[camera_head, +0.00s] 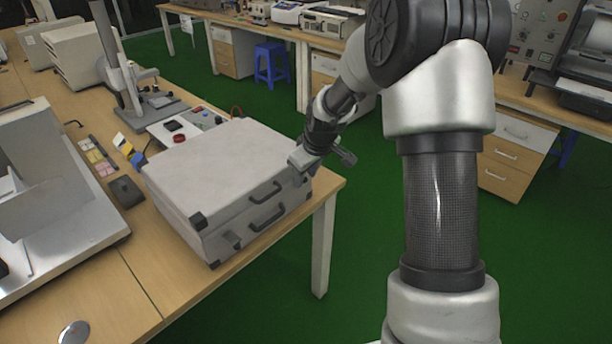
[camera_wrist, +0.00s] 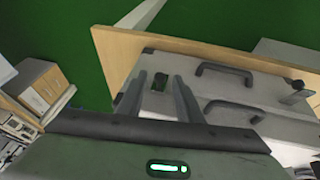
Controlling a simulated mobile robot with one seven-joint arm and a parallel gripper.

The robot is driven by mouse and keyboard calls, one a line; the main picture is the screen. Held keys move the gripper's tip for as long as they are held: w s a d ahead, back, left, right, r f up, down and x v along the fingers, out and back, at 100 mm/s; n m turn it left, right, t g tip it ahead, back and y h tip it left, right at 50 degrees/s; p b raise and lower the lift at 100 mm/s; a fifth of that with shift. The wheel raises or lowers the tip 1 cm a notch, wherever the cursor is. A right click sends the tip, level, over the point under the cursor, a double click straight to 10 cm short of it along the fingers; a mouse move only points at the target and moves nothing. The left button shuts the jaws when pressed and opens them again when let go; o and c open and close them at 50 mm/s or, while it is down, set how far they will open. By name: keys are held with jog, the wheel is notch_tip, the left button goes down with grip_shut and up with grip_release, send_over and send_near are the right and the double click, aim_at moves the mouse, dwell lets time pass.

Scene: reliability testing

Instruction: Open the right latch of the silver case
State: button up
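The closed silver case (camera_head: 215,175) lies flat near the table's front edge, with two dark handles (camera_head: 266,202) on its front side. The left latch (camera_head: 230,240) shows near the front left corner. My gripper (camera_head: 301,170) is at the case's right front end and hides the right latch in the head view. In the wrist view, my gripper's two fingers (camera_wrist: 159,88) are apart with a visible gap. A dark fitting, apparently the right latch (camera_wrist: 160,83), shows between the fingertips. Contact cannot be told. The left latch (camera_wrist: 298,88) is at the far right there.
Behind the case are a panel with a red part (camera_head: 179,138) and a grey stand (camera_head: 130,95). A dark box (camera_head: 126,191) lies left of the case. The table's edge (camera_head: 260,250) is close in front, with open green floor (camera_head: 270,300) beyond it.

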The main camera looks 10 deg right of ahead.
grip_shut()
jog(key=shift+f, duration=0.1)
jog(key=shift+d, duration=0.1)
notch_tip(320, 180, down, 8)
jog(key=s+d+m+t+y+b, duration=0.1)
jog(key=s+m+t+y+b, duration=0.1)
jog(key=t+y+b, duration=0.6)
jog(key=shift+s+d+f+t+b, duration=0.15)
jog(key=shift+s+d+t+b, duration=0.2)
jog(key=shift+t+b, duration=2.55)
jog(key=shift+w, duration=0.15)
